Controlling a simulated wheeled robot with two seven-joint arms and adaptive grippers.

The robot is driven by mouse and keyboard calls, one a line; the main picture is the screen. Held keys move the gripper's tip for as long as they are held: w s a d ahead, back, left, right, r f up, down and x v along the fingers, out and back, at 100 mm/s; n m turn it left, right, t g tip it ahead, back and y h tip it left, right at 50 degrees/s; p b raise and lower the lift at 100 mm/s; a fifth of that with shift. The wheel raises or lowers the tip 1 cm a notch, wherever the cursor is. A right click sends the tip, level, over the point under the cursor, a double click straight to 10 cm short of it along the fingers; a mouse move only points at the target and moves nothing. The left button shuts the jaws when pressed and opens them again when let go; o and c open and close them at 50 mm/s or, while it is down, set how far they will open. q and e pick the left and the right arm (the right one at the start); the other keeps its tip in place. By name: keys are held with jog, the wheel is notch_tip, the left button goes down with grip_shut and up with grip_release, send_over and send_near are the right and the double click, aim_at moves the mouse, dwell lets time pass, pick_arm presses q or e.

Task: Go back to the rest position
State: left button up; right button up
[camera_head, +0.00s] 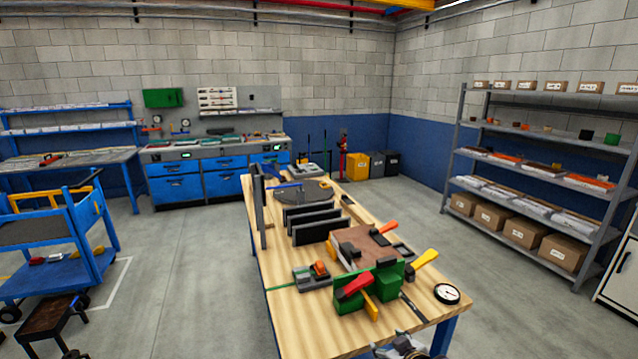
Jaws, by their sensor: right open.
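My right gripper (402,346) shows at the bottom edge, by the near right end of the wooden workbench (300,318). Only its upper part is in the frame. It is open, and I see nothing held in it. It is near the green block with red and yellow handles (350,297); I cannot tell the exact gap. I cannot make out my left gripper in this view.
The bench also holds a round dial gauge (447,293), dark upright panels (313,226) and a brown board (362,245). A blue cart (62,278) stands left, a shelf rack (540,180) right. The floor left of the bench (190,275) is clear.

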jog(key=s+d+f+m+g+h, duration=0.1)
jog(key=s+f+g, duration=0.1)
jog(key=s, duration=0.6)
jog(key=s+d+f+m+g, duration=0.1)
jog(key=s+g, duration=0.1)
jog(key=s, duration=0.6)
jog(key=s+d+f+m+g+h, duration=0.1)
jog(key=s+d+f+g, duration=0.15)
jog(key=s, duration=0.45)
notch_tip(320, 180, down, 31)
jog(key=s+a+g, duration=0.1)
jog(key=s, duration=0.2)
jog(key=s+d+f+g, duration=0.1)
jog(key=s+d+f, duration=0.1)
jog(key=s+f, duration=0.8)
jog(key=s+d+f, duration=0.2)
jog(key=s+f, duration=0.9)
jog(key=s, duration=0.1)
jog(key=shift+n+g, duration=0.3)
jog(key=shift+g, duration=0.05)
